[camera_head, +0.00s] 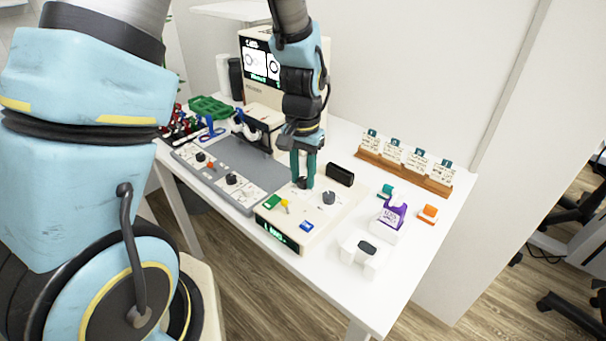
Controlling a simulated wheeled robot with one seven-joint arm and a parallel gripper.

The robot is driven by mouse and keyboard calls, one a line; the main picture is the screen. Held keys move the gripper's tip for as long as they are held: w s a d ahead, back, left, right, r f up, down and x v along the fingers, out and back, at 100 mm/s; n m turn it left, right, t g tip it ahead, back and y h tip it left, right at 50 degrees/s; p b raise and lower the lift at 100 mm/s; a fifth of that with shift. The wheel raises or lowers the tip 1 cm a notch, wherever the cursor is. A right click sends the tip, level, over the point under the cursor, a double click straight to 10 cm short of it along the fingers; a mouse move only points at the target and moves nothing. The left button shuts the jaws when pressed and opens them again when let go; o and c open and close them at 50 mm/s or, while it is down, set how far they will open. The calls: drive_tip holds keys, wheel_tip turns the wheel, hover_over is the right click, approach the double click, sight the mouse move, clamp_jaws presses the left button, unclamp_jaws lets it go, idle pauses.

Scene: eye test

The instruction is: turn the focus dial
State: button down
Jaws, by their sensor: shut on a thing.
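A cream control box (316,215) stands near the front of the white table, with a lit green display on its front. My gripper (303,184) points down over its back left part, its teal fingers shut on a dark dial (302,184) that they partly hide. A second grey dial (329,197) stands free to the right on the box. I cannot read any label that tells which one is the focus dial. A yellow-topped lever (284,205), a green button (271,202) and a blue button (307,226) are also on the box.
A grey panel with knobs (227,176) lies to the left. Behind it stands a machine with a screen (262,67). A black case (340,174) lies close behind the box. A purple-and-white item (392,212), a white holder (357,262) and a wooden card rack (404,174) are to the right.

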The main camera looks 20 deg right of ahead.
sight(303, 179)
drive_tip(key=n+p, duration=0.1)
drive_tip(key=n, duration=0.3)
drive_tip(key=shift+r, duration=0.1)
drive_tip(key=shift+n+p, duration=0.55)
drive_tip(key=shift+n, duration=1.55)
drive_tip(key=c, duration=0.6)
unclamp_jaws()
wheel_tip(303, 179, up, 11)
drive_tip(key=shift+f+b, duration=0.15)
drive_tip(key=shift+b, duration=0.45)
